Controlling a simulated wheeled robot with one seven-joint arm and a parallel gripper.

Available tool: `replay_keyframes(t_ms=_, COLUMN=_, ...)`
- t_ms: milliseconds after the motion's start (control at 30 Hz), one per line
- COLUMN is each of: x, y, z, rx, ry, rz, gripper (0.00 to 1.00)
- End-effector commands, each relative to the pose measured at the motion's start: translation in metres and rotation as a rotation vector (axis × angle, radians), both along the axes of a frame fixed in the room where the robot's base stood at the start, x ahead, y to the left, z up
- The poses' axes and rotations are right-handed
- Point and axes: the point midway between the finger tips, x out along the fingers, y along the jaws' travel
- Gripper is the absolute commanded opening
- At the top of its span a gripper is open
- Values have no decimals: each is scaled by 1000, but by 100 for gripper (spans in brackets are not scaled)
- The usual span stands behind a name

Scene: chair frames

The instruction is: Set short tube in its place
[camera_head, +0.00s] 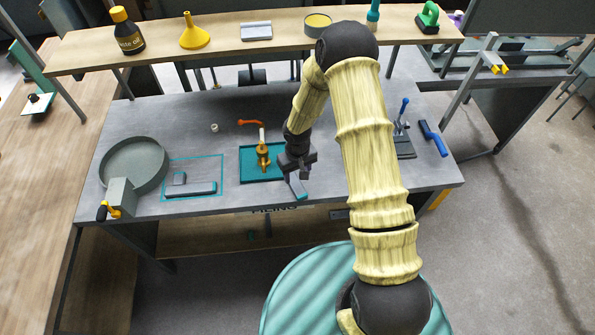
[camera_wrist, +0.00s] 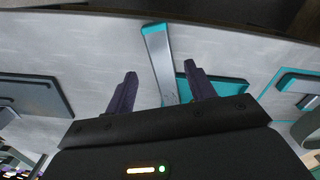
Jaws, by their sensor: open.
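A flat grey bar with a teal end (camera_head: 297,187), which looks like the short tube, lies on the grey table near its front edge, right of the teal tray (camera_head: 247,176). In the wrist view the bar (camera_wrist: 157,48) runs between and beyond my fingertips. My gripper (camera_head: 297,171) is open above the bar; I cannot tell whether the fingers touch it. It also shows in the wrist view (camera_wrist: 161,70) with its fingers apart. A teal-outlined area (camera_head: 221,168) at the left holds a small grey block (camera_head: 180,178) and a longer dark bar (camera_head: 192,189).
A yellow fixture with an orange handle (camera_head: 262,155) stands on the tray. A round grey pan (camera_head: 133,164) is at the left. A clamp stand (camera_head: 403,145) and blue-handled tool (camera_head: 433,139) are at the right. A shelf (camera_head: 275,40) spans the back.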

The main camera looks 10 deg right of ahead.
Motion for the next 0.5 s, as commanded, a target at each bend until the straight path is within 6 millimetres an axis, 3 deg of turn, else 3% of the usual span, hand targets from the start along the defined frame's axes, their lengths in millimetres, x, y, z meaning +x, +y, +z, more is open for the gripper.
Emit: replay_keyframes(t_ms=500, x=0, y=0, z=-61, rx=0, ry=1, rz=1, gripper=55)
